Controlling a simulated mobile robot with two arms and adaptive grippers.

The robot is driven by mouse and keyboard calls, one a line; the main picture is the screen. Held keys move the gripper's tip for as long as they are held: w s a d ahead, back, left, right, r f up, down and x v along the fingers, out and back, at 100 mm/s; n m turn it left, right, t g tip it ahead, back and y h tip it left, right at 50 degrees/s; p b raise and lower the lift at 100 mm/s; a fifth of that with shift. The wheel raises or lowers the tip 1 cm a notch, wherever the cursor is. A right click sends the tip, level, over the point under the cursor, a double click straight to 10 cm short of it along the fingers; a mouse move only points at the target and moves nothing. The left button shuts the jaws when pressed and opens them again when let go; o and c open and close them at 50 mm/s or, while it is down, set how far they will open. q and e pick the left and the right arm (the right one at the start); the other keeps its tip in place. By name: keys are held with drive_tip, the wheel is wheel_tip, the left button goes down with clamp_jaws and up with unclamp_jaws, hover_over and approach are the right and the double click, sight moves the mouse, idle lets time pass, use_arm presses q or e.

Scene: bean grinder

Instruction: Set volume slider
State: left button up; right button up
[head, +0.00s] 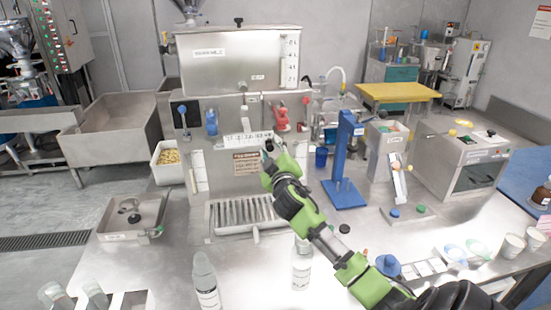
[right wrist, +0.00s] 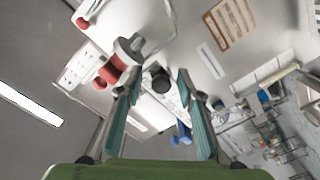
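The bean grinder (head: 240,100) is a steel machine at the back middle of the bench in the head view. On its front is a white scale strip (head: 240,138) with dark marks. My right gripper (head: 266,150) is at the right end of this strip. In the right wrist view my right gripper (right wrist: 159,82) is open. A dark round knob (right wrist: 160,80), which looks like the slider's, shows between its fingers, with gaps on both sides. Whether the knob is level with the fingertips I cannot tell. In the head view the gripper hides that end of the strip. My left gripper is not in view.
A red valve (head: 281,117) and a blue valve (head: 211,122) stick out from the machine's front; the red one (right wrist: 108,72) is close to a finger in the wrist view. A blue stand (head: 345,165) stands to the right. White-capped bottles (head: 302,262) stand on the front bench.

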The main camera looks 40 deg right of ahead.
drive_tip(key=v, duration=1.1)
drive_tip(key=shift+s, duration=0.25)
drive_tip(key=shift+d, duration=0.15)
